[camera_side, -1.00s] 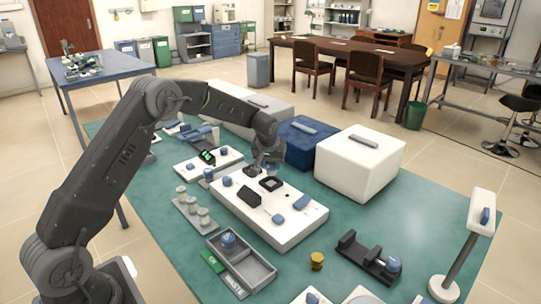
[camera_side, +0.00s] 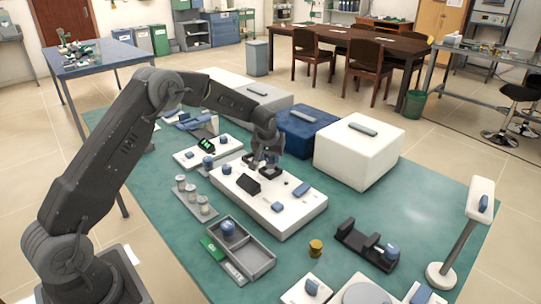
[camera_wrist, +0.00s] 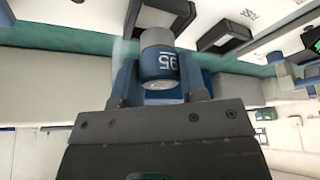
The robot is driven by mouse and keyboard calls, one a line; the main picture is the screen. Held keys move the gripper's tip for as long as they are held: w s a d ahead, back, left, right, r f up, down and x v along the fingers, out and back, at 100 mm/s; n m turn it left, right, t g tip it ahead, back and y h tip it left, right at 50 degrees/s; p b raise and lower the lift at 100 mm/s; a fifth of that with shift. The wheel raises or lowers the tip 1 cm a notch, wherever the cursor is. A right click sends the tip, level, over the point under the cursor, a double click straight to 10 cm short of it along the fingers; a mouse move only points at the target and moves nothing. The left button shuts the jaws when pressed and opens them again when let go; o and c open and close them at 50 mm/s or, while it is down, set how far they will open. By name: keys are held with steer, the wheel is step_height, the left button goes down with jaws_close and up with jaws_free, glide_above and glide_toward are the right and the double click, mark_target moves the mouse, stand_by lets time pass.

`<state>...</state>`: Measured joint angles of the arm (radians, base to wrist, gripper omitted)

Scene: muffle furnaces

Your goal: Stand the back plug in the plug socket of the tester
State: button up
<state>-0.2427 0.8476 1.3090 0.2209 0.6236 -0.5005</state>
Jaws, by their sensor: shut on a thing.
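The tester (camera_side: 285,222) is a white box in the middle of the bench, with a dark tilted screen (camera_side: 248,185) and dark square-rimmed sockets on top. My gripper (camera_side: 267,157) is low over its back part. In the wrist view my gripper (camera_wrist: 160,95) is shut on a grey and blue plug (camera_wrist: 158,62) with a number on it, taken to be the back plug. The plug's grey end lies close to a black-rimmed socket (camera_wrist: 160,14). I cannot tell whether it is inside or only above it. In the side view the plug is mostly hidden by the gripper.
A blue box (camera_side: 306,134) and a white box (camera_side: 360,152) stand close behind the tester. A divided grey tray (camera_side: 262,262) and a rack of jars (camera_side: 191,201) stand in front and left. A yellow piece (camera_side: 316,247) and a black holder (camera_side: 362,243) lie right.

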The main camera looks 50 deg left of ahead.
steer(key=shift+f, duration=0.25)
steer(key=shift+f, duration=0.7)
steer(key=shift+f, duration=0.35)
steer(key=o, duration=1.4)
steer(key=shift+r, duration=0.15)
steer(key=shift+r, duration=3.85)
